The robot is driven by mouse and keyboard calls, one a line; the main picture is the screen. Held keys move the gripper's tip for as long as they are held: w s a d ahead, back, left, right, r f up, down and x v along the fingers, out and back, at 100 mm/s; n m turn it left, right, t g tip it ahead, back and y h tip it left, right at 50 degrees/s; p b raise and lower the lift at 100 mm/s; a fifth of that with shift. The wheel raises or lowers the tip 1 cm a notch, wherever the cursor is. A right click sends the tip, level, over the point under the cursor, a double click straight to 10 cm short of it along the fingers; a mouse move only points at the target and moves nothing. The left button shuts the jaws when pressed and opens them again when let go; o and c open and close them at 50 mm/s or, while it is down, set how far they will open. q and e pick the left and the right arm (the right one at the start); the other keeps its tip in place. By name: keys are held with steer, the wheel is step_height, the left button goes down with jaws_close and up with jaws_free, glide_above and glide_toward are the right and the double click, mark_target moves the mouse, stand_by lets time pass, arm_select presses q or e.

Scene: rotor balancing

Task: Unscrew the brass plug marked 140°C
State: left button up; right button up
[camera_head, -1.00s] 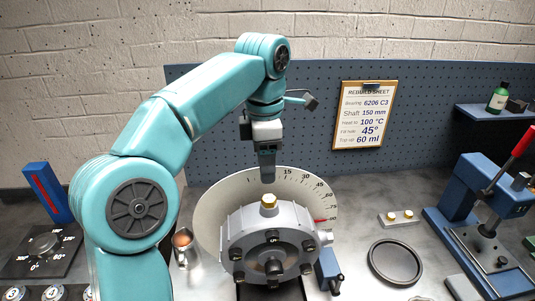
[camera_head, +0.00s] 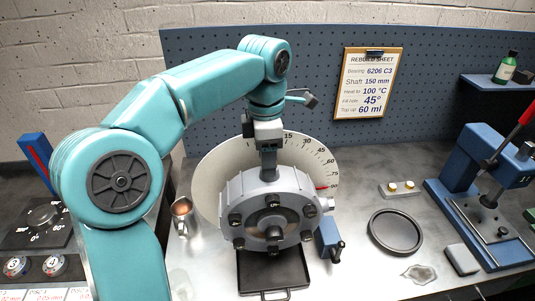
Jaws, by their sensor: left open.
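A grey round housing (camera_head: 287,183) with dark bolts around its face stands in front of a white angle dial. In the camera_head view, my left gripper (camera_head: 268,174) points straight down at the top of the housing, with its fingertips at the spot where a brass plug showed earlier. The fingers hide that plug, so I cannot tell whether they touch it. The jaws are open. Two small brass plugs (camera_head: 393,187) (camera_head: 409,185) sit on a light block to the right. I cannot read a 140°C marking on any plug. My right gripper is out of view.
The angle dial (camera_head: 211,170) stands behind the housing, and a black tray (camera_head: 262,270) lies under it. A copper-coloured cup (camera_head: 181,208) stands left. A rebuild sheet (camera_head: 369,85) hangs behind.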

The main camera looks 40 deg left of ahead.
arm_select(q)
steer(key=shift+w+a+f, duration=0.15)
steer(key=shift+w, duration=0.05)
steer(key=shift+c, duration=0.7)
steer(key=shift+w, duration=0.15)
steer(key=c, duration=0.5)
steer(key=shift+d, duration=0.35)
steer(key=shift+c, duration=1.2)
steer(key=shift+a+n, duration=0.2)
steer(key=shift+n, duration=0.1)
steer(key=n, duration=0.3)
steer(key=shift+d+r+p, duration=0.1)
steer(key=shift+r+p, duration=0.15)
steer(key=shift+p, duration=0.1)
steer(key=shift+n, duration=0.8)
